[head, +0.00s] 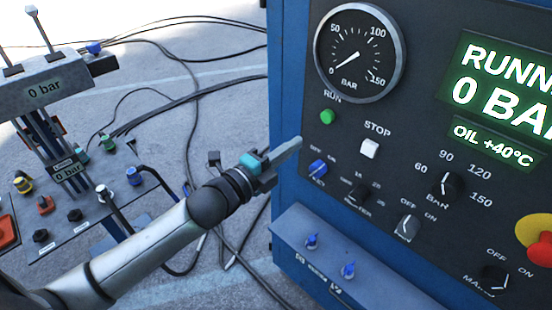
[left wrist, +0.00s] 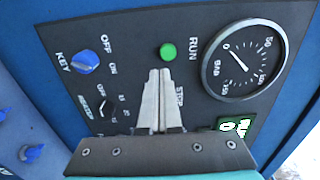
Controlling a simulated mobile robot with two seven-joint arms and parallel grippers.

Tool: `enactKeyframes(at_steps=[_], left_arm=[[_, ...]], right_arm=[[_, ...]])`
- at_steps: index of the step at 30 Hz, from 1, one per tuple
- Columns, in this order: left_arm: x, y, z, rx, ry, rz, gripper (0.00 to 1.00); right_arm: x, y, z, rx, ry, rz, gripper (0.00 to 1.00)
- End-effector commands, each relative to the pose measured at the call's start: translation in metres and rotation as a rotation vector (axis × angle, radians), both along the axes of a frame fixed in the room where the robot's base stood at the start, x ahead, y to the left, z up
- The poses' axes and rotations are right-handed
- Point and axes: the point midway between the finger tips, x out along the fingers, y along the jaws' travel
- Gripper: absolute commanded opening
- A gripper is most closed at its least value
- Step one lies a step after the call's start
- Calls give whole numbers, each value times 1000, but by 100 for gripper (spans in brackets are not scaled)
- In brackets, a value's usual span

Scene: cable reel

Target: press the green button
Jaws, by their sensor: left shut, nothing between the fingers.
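The green button (head: 327,117) sits under the label RUN on the dark panel of the blue cabinet, below the round gauge. It also shows in the left wrist view (left wrist: 168,52), just beyond my fingertips. My left gripper (head: 298,143) is shut and empty, its fingers pointing at the panel, a little left of and below the button in the head view. In the left wrist view the closed fingers (left wrist: 157,72) appear just below the button. I cannot tell how large the gap to the panel is. My right gripper is not in view.
The white STOP button (head: 369,149) is close to the green one. The blue KEY knob (head: 318,168), black knobs and red emergency button (head: 541,250) share the panel. A shelf with blue valves (head: 312,241) juts out below. A control stand (head: 62,170) and cables are at left.

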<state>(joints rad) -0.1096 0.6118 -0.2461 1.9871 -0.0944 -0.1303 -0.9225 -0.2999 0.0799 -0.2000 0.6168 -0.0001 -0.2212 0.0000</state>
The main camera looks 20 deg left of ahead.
Motion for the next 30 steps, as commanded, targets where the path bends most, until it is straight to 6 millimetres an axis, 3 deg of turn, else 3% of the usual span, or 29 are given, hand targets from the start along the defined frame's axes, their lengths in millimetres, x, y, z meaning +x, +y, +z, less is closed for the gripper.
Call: enactKeyframes(at_steps=[3, 12, 18, 30], left_arm=[[-16, 5, -2, 0, 4, -1, 0], [-37, 13, -1, 1, 2, -1, 0], [-40, 14, -1, 1, 2, -1, 0], [-40, 14, -1, 0, 3, 0, 0]], right_arm=[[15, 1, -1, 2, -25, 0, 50], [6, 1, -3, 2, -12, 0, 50], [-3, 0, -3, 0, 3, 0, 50], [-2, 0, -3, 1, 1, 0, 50]])
